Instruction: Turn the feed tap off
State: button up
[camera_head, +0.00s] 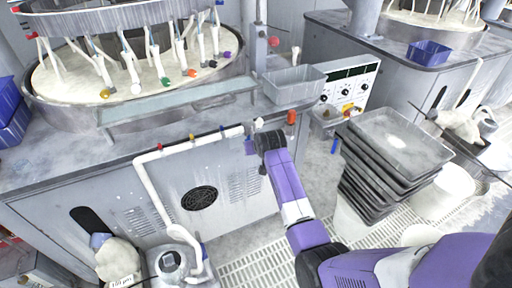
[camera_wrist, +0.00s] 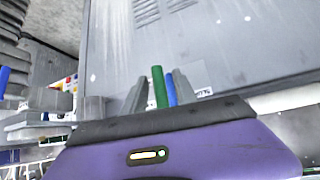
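A white feed pipe (camera_head: 150,180) rises from the floor and runs along the top front edge of the machine cabinet. Small taps with red (camera_head: 159,147), yellow (camera_head: 191,137) and blue (camera_head: 221,129) parts sit along it; I cannot tell which is the feed tap. My gripper (camera_head: 258,136) is at the pipe's right end, close to the cabinet front. In the wrist view its two grey fingers (camera_wrist: 160,92) stand apart. A green bar (camera_wrist: 159,87) and a blue bar (camera_wrist: 171,90) show between them; I cannot tell whether they touch the fingers.
A polishing platen (camera_head: 70,75) with several hoses stands above the cabinet (camera_head: 240,205). An orange-red knob (camera_head: 291,117) is right of my gripper. A grey bin (camera_head: 295,84), a control panel (camera_head: 350,88) and stacked trays (camera_head: 400,140) stand further right. A white jug (camera_head: 175,262) is on the floor.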

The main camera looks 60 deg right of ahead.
jog(key=shift+r, duration=0.1)
jog(key=v, duration=0.7)
jog(key=shift+s+a+r+b, duration=0.2)
jog(key=shift+r+b, duration=0.05)
jog(key=shift+b, duration=0.05)
dwell(0.6)
